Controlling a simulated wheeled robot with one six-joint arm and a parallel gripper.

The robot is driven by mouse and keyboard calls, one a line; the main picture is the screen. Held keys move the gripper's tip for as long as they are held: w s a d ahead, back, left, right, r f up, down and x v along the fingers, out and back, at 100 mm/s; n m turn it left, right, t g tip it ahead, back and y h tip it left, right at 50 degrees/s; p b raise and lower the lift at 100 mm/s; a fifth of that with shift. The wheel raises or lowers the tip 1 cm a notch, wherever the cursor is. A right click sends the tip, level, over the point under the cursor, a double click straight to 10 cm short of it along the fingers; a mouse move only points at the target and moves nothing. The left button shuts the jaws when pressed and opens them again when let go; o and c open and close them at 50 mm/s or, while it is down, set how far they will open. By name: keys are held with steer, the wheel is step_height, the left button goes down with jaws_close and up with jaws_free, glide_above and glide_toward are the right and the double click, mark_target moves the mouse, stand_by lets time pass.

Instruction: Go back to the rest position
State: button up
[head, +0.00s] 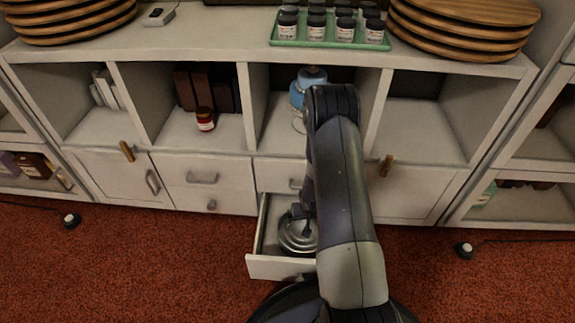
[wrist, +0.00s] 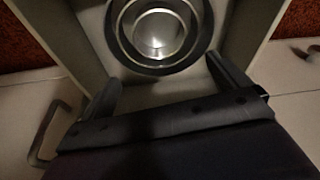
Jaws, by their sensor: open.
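My gripper (head: 301,214) is at the opened lower drawer (head: 278,267) in the middle of the white cabinet, with my arm reaching down across the picture. In the wrist view my gripper (wrist: 166,84) has its two fingers spread wide with nothing between them. Round nested metal tins (head: 298,236) lie in the drawer below and beside the gripper. The tins (wrist: 155,30) also show in the wrist view, just beyond the fingertips and apart from them. My arm hides the right part of the drawer.
Shelf compartments above hold a blue-topped glass item (head: 299,90), partly behind my arm, and a red jar (head: 205,119). A green tray (head: 290,43) of jars and stacks of wooden boards (head: 462,37) stand on top.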

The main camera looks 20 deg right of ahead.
steer(key=b+x, duration=0.2)
steer(key=x, duration=1)
steer(key=shift+s, duration=0.15)
steer(key=shift+f+b, duration=0.6)
steer(key=shift+b, duration=0.2)
steer(key=shift+r+p, duration=0.35)
steer(key=shift+f, duration=0.15)
